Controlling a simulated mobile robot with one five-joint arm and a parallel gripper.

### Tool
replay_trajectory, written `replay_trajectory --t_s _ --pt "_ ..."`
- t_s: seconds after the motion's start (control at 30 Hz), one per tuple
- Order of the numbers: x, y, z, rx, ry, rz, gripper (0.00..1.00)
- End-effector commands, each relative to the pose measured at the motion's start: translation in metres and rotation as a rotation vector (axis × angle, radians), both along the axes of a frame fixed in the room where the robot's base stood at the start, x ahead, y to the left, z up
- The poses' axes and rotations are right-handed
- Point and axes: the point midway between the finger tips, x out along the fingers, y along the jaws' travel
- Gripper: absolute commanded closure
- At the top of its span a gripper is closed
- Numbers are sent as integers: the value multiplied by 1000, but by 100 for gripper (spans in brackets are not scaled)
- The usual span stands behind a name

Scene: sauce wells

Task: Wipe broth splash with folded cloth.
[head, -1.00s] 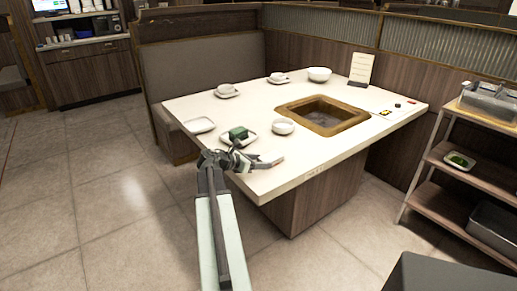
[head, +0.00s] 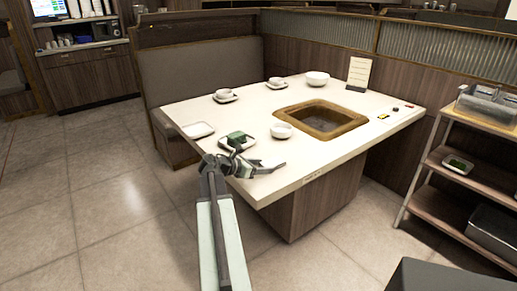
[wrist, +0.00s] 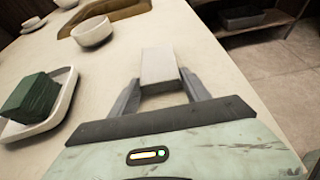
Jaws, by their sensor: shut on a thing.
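A pale, block-shaped folded cloth (wrist: 159,68) sits between the two fingers of my gripper (wrist: 162,92) in the wrist view, and the gripper is shut on it. In the head view my gripper (head: 268,169) is over the near edge of the white table (head: 205,113), right of the plate with the green block. The cloth is too small to pick out there. I cannot make out a broth splash in either view. I cannot tell whether the cloth touches the tabletop.
A dark green block (wrist: 32,97) lies on a white plate (wrist: 62,112) left of my gripper. A white bowl (wrist: 92,31) stands beyond it, beside the recessed wooden-framed well (head: 348,128). Cups on saucers, another bowl (head: 316,78) and a card (head: 358,73) stand farther back. A cart (head: 480,140) is at right.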

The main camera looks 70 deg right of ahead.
Motion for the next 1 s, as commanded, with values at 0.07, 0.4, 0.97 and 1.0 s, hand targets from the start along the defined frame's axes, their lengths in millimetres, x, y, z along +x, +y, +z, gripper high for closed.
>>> replay_trajectory --t_s 0.07,0.4,0.97,1.0 --pt "5 -4 0 0 -1 4 84" --pt "12 -4 31 -17 10 13 84" --pt "15 -3 78 -17 11 17 84" --pt "16 -3 79 -17 11 17 84"
